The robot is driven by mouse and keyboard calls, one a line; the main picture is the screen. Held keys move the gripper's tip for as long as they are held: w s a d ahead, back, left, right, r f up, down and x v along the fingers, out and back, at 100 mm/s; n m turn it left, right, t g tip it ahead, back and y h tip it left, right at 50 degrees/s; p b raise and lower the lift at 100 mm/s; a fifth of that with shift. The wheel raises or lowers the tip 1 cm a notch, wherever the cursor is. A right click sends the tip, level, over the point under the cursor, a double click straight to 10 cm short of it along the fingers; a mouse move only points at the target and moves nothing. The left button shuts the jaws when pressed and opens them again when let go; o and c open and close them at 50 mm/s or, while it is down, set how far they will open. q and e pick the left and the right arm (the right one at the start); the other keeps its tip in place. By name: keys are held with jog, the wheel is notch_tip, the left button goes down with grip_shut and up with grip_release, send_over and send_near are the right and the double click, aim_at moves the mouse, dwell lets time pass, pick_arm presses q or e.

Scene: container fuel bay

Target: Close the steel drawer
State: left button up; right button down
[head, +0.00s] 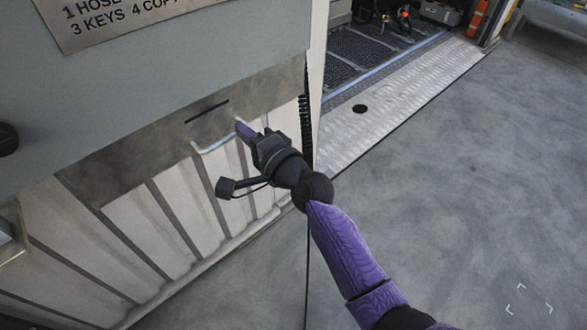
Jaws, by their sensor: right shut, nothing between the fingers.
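The steel drawer (130,160) shows as a brushed metal face with a dark slot, below a grey panel. A pale bar handle (217,144) sits along its lower edge. From this angle I cannot tell whether the drawer stands out or is flush. My left gripper is not in view.
A ribbed white container wall (170,215) runs below the drawer. A printed sign (125,15) is on the grey panel (200,50) above. At the top, a tread-plate sill (390,100) borders an open bay with dark mats. The concrete floor (450,190) at right is clear.

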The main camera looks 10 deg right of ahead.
jog(key=p+v, duration=0.1)
jog(key=v, duration=0.9)
jog(key=s+d+f+n+g+h+b, duration=0.1)
jog(key=s+d+f+n+g+h, duration=0.15)
jog(key=f, duration=0.75)
jog(key=s+d+f+n+g+h, duration=0.1)
jog(key=s+d+f+g+h, duration=0.2)
jog(key=f, duration=0.8)
jog(key=s+d+f+n+g+h+b, duration=0.15)
jog(key=s+f, duration=0.35)
jog(key=f, duration=0.5)
jog(key=s+d+f+n+g+h, duration=0.1)
jog(key=s+d+f+n+g, duration=0.1)
jog(key=s, duration=0.6)
jog(key=s+d+f+n+g+h, duration=0.1)
jog(key=s+d+f+n+g, duration=0.2)
jog(key=s+f, duration=0.4)
jog(key=s+d+f+n+g+h+b, duration=0.1)
jog(key=s+f+n, duration=0.3)
jog(key=s, duration=0.7)
jog(key=shift+d+g, duration=0.7)
jog(key=shift+w+f, duration=0.15)
